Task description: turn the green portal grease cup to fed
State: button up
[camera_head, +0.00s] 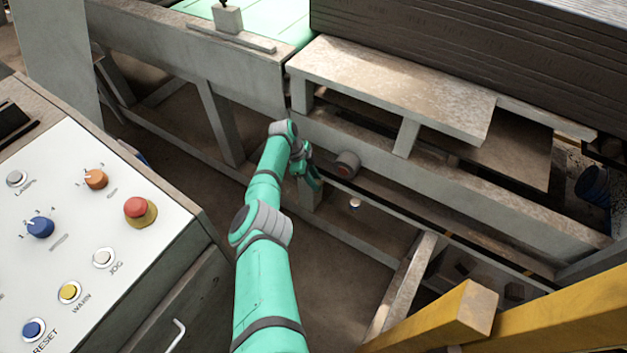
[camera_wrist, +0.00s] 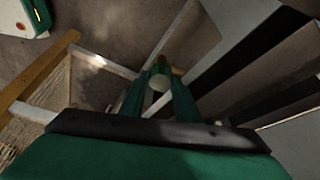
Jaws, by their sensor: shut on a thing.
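My gripper (camera_head: 314,181) reaches down beside the grey beam of the frame in the head view. In the wrist view my gripper (camera_wrist: 161,76) has its two green fingers closed in on a small thing with a pale round top. I take this to be the green portal grease cup (camera_wrist: 159,83). Its sides are covered by the fingers, so its own colour and its turn position cannot be read. In the head view my wrist and fingers hide the cup.
A small white-topped fitting (camera_head: 355,203) is just right of my gripper. A control console (camera_head: 85,225) stands at left; a yellow rail (camera_head: 445,318) crosses at lower right.

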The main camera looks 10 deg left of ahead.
jog(key=shift+w+d+r+m, duration=0.1)
jog(key=shift+d+m, duration=0.1)
jog(key=shift+m, duration=0.3)
jog(key=shift+d+m+g, duration=0.1)
jog(key=shift+m+g, duration=0.3)
jog(key=shift+m, duration=0.2)
jog(key=o, duration=1)
jog(key=shift+a+r, duration=0.1)
jog(key=shift+a, duration=0.15)
jog(key=shift+a+r, duration=0.15)
jog(key=shift+r, duration=0.05)
jog(key=v, duration=1)
